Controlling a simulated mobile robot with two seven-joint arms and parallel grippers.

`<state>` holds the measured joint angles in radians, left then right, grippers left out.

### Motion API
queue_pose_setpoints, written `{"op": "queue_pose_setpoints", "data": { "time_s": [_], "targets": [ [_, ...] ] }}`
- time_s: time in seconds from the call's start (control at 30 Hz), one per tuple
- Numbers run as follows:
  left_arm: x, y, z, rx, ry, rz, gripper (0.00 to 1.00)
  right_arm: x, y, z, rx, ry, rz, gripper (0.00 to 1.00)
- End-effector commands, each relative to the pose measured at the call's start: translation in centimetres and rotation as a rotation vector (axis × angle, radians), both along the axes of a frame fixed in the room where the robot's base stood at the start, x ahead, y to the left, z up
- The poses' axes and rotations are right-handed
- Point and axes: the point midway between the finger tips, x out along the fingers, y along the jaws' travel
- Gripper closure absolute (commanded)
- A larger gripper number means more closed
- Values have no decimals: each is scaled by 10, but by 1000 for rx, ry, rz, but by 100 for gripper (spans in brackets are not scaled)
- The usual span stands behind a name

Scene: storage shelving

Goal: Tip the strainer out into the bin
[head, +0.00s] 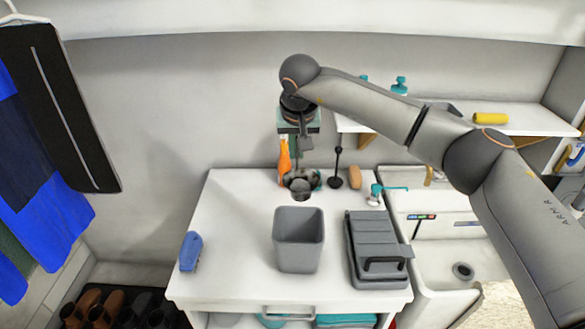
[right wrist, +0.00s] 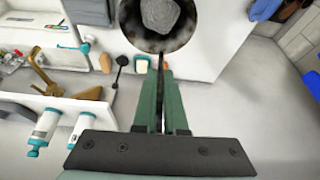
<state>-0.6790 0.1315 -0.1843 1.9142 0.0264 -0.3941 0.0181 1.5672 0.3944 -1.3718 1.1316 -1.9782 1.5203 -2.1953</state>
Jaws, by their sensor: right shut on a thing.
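The strainer (head: 301,190) is a small dark bowl above the back of the white worktop, behind the bin. In the right wrist view its round dark rim is cut by the top edge, and a grey lump (right wrist: 161,14) lies inside it. My right gripper (right wrist: 160,72) is shut on the strainer's thin handle; in the head view the gripper (head: 304,142) points down above the strainer. The grey bin (head: 298,262) stands upright on the worktop, in front of the strainer and apart from it. My left gripper is not in view.
A grey lidded case (head: 365,232) stands right of the bin, and a blue brush (head: 190,251) lies to the left. An orange bottle (head: 285,156), a dark plunger-like tool (head: 337,170) and a brown sponge (head: 354,177) stand at the back. The worktop's left part is mostly clear.

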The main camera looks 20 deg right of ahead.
Motion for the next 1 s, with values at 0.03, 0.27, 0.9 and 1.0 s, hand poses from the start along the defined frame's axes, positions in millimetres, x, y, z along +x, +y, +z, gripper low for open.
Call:
{"op": "queue_pose_setpoints", "data": {
  "time_s": [0.03,0.27,0.9,1.0],
  "targets": [
    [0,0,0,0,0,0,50,8,2,-1,3,3,-19,100],
    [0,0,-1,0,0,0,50,38,0,-14,1,5,-110,100],
    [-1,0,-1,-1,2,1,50,43,-3,-82,50,-42,-238,100],
    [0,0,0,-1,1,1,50,42,-4,-80,89,-74,-238,100]
  ]
}}
